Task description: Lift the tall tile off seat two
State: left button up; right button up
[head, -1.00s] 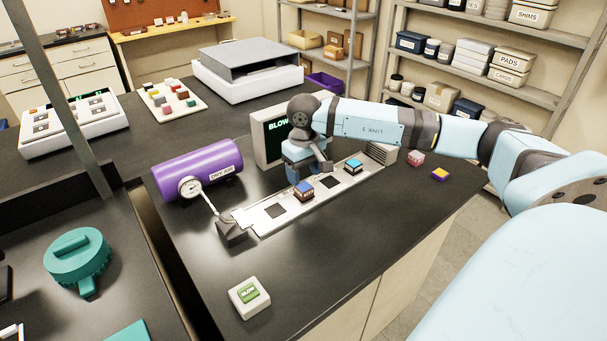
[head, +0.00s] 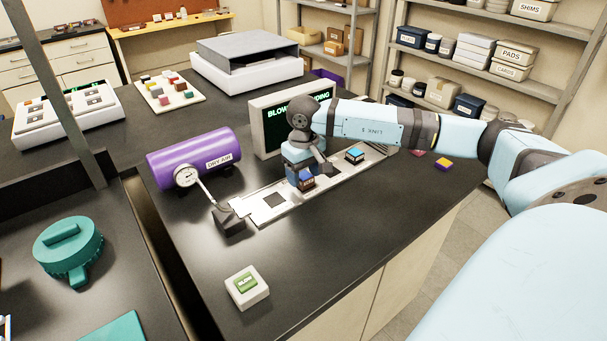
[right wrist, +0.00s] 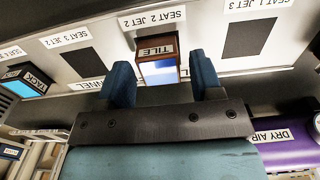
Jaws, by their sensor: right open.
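The tall tile (head: 306,181) is a dark block with a blue top on seat two of the pale channel plate (head: 247,208). In the right wrist view the tile (right wrist: 157,46) shows its TILE label beside the SEAT 2 label. My right gripper (head: 299,176) is right by the tile in the head view. In the right wrist view its two blue fingers (right wrist: 162,78) are open, one to each side of the tile's near end, with visible gaps. Whether the fingers overlap the tile in height is unclear. My left gripper is not in view.
A block labelled TACK (right wrist: 27,78) stands on seat four, cyan-topped in the head view (head: 355,154). Seats one and three show bare dark squares. A purple DRY AIR cylinder (head: 195,158), a screen (head: 270,125) and a BLOW button (head: 246,287) surround the plate. The front counter is mostly clear.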

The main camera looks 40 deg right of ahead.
aim_at(304, 176)
grip_shut()
jog(key=shift+r, duration=0.6)
jog(key=shift+r+p, duration=0.2)
jog(key=shift+p, duration=0.1)
dwell(0.4)
jog(key=shift+r, duration=0.45)
jog(key=shift+r+p, duration=0.4)
